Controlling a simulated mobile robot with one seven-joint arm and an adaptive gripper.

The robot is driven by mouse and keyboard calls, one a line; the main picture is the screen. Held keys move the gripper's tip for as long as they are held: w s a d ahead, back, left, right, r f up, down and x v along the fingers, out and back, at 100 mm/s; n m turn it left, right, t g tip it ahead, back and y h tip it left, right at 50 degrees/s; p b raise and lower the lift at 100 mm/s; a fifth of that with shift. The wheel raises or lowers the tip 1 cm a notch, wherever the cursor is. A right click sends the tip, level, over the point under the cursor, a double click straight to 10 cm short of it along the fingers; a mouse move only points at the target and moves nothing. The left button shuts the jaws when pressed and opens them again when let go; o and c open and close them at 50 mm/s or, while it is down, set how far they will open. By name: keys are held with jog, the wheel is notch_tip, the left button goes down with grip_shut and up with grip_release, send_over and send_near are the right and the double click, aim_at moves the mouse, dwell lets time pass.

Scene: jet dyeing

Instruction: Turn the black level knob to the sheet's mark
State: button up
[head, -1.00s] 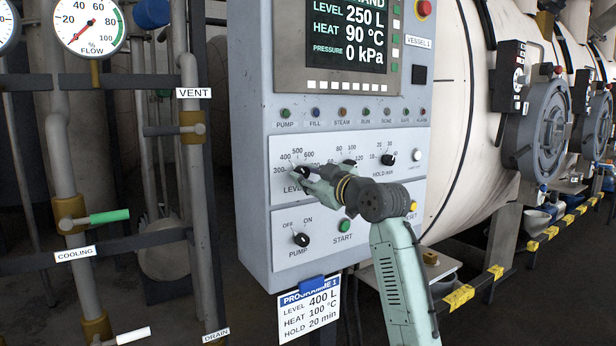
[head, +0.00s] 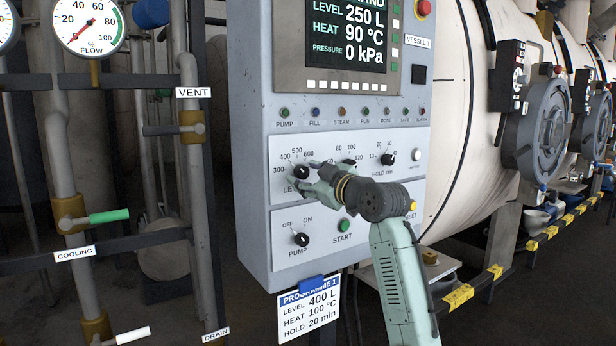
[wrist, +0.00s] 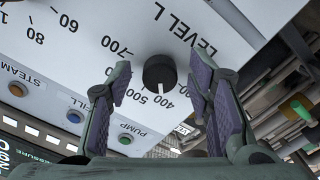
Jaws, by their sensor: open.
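The black level knob (head: 302,172) is on the upper white panel of the control box, and shows whole in the wrist view (wrist: 160,72). Its white pointer line is directed toward the 400 side of the scale in the wrist view, close to that label. My gripper (head: 314,178) is open just right of the knob in the head view. In the wrist view its two purple-padded fingers (wrist: 160,82) stand apart on either side of the knob, with visible gaps. The programme sheet (head: 310,308) below reads LEVEL 400 L, HEAT 100 °C, HOLD 20 min.
The heat knob is mostly hidden behind my gripper in the head view. The hold knob (head: 387,159), pump knob (head: 301,239) and green start button (head: 344,225) are nearby. The display (head: 347,30) reads LEVEL 250 L. Pipes and valves stand left.

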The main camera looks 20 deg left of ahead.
jog(key=v, duration=1.2)
jog(key=shift+a, duration=0.1)
